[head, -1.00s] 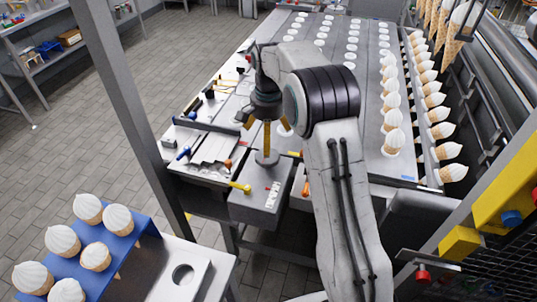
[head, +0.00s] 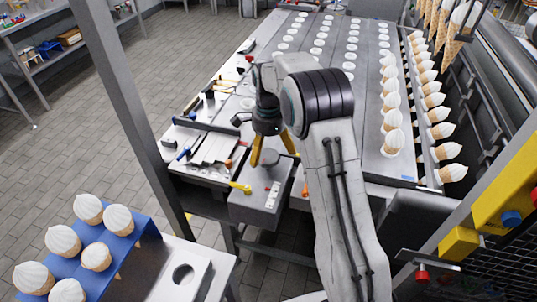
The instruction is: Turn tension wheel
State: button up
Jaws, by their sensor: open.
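My gripper (head: 271,155) points down over the grey control box (head: 253,207) at the front end of the conveyor table. Its two yellow fingers are spread apart, one on the left and one on the right. A grey round wheel (head: 270,157) sits low between the fingers on the box's top, partly hidden by them. I cannot tell whether the fingers touch it. A yellow handle (head: 240,187) sticks out at the box's left edge, and a small white labelled strip (head: 272,194) lies on its top.
The conveyor table (head: 345,100) carries rows of white discs and cones. A bench of tools (head: 212,150) is left of the gripper. A blue cone rack (head: 125,245) stands at the lower left. Grey tiled floor is clear at left. A yellow frame (head: 505,190) stands at right.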

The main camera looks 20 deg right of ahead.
jog(key=shift+f, duration=1.1)
jog(key=shift+c, duration=0.4)
jog(key=c, duration=1.1)
